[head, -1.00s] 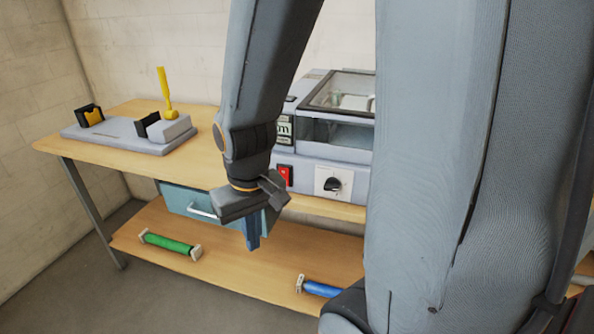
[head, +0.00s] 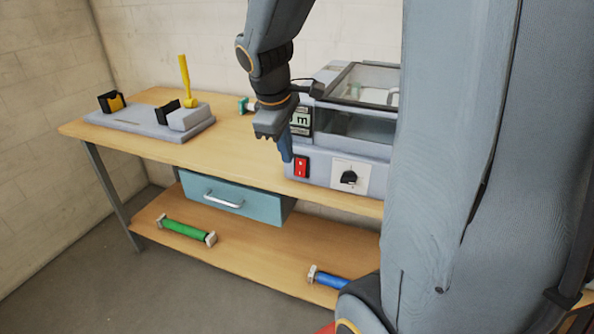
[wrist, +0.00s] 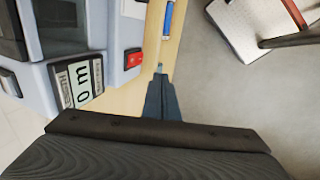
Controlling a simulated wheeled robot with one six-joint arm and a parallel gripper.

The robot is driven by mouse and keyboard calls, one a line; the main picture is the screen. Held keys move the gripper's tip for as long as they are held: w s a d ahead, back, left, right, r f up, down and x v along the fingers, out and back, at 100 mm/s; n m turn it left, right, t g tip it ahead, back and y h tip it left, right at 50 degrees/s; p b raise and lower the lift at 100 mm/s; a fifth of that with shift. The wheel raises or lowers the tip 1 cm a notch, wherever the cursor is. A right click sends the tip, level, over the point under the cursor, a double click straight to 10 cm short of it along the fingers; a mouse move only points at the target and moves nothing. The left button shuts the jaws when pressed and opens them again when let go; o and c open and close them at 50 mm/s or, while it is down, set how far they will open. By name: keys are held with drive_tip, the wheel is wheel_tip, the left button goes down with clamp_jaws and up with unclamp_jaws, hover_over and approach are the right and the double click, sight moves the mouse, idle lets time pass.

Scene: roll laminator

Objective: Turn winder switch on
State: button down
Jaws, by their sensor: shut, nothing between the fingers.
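A grey laminator (head: 352,140) stands on the wooden bench, with a red rocker switch (head: 302,167) low on its front, left of a black knob on a white plate. The switch also shows in the wrist view (wrist: 134,58), left of my fingertips (wrist: 160,71). My gripper (head: 287,154) points downward just left of the switch in the head view, its blue-grey fingers shut and empty. Contact with the switch cannot be told from the head view; in the wrist view they look apart. No lettering says which switch belongs to the winder.
A grey stand with a yellow lever (head: 185,80) sits at the bench's left. A teal drawer (head: 232,198) hangs below the bench top. A green roll (head: 186,230) and a blue roll (head: 329,278) lie on the lower shelf. The bench between stand and laminator is mostly clear.

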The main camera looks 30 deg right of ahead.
sight(295, 173)
drive_tip(key=x, duration=0.3)
drive_tip(key=d+p+x, duration=0.1)
drive_tip(key=x, duration=0.3)
drive_tip(key=w+x, duration=0.1)
drive_tip(key=x, duration=0.3)
drive_tip(key=shift+d+r+p, duration=0.3)
drive_tip(key=shift+r+p, duration=0.05)
drive_tip(key=shift+p, duration=0.05)
drive_tip(key=shift+w+d+f+p, duration=0.2)
drive_tip(key=shift+w+d+p, duration=0.15)
drive_tip(key=shift+w+d, duration=0.3)
drive_tip(key=shift+w+d+f, duration=0.2)
drive_tip(key=shift+d+f, duration=0.1)
drive_tip(key=shift+f, duration=0.05)
drive_tip(key=shift+r, duration=0.2)
